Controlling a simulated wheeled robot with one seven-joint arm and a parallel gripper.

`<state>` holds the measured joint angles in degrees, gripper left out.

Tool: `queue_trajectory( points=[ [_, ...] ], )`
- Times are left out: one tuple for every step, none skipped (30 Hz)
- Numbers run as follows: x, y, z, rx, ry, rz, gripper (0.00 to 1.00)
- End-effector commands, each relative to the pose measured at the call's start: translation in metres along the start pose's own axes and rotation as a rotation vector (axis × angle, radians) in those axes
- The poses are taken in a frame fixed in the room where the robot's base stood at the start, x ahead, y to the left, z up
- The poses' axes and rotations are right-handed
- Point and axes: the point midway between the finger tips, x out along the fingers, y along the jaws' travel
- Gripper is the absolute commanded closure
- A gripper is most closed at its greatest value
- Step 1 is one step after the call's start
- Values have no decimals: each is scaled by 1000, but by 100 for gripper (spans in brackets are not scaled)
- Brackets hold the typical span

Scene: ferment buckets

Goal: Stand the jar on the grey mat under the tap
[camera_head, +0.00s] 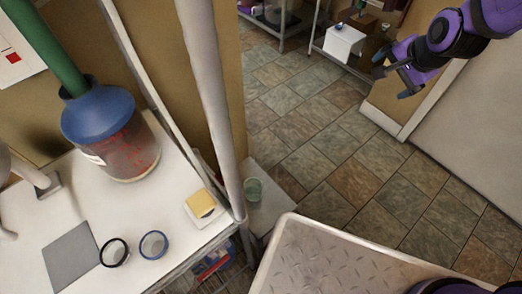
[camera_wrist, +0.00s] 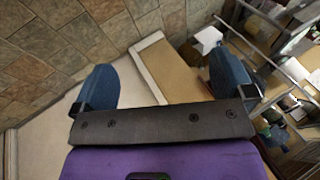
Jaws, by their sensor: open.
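The flat grey mat (camera_head: 72,257) lies on the white counter at the lower left of the head view. A tap-like metal fitting (camera_head: 42,187) juts in at the left edge, behind the mat. A small round vessel with a black rim (camera_head: 115,253) stands at the mat's right edge, and one with a blue rim (camera_head: 153,245) stands right of it. A greenish clear jar or glass (camera_head: 253,189) stands lower, right of the counter. I cannot tell which is the jar. My gripper (camera_head: 394,81) is open and empty at the upper right, far from them. Its fingers show spread in the wrist view (camera_wrist: 163,88).
A large bucket with a blue lid (camera_head: 98,113) and a green tube (camera_head: 45,45) stands on the counter. A yellow block (camera_head: 199,203) lies near the counter's right edge. A pale post (camera_head: 212,90) rises beside it. The tiled floor (camera_head: 325,150) is clear.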

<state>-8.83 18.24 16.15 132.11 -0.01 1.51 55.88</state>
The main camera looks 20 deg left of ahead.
Motion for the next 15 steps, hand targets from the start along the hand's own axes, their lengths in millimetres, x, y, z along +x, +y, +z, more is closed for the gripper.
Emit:
queue_trajectory(
  points=[
    [23, -2, 10, 36, -24, -8, 0],
    [34, -4, 15, 59, -35, -16, 0],
    [49, -6, 23, 92, -49, -26, 0],
    [60, -8, 29, 117, -60, -34, 0],
    [71, -9, 34, 143, -70, -42, 0],
    [86, -10, 43, 178, -85, -51, 0],
    [96, -11, 50, 206, -98, -57, 0],
    [107, -11, 57, 233, -110, -63, 0],
    [121, -11, 66, 270, -125, -71, 0],
    [131, -12, 74, 298, -137, -77, 0],
    [141, -12, 82, 327, -150, -83, 0],
    [154, -11, 92, 367, -166, -89, 0],
    [164, -10, 100, 397, -178, -93, 0],
    [174, -9, 108, 427, -191, -97, 0],
    [186, -8, 119, 469, -207, -102, 0]
  ],
)
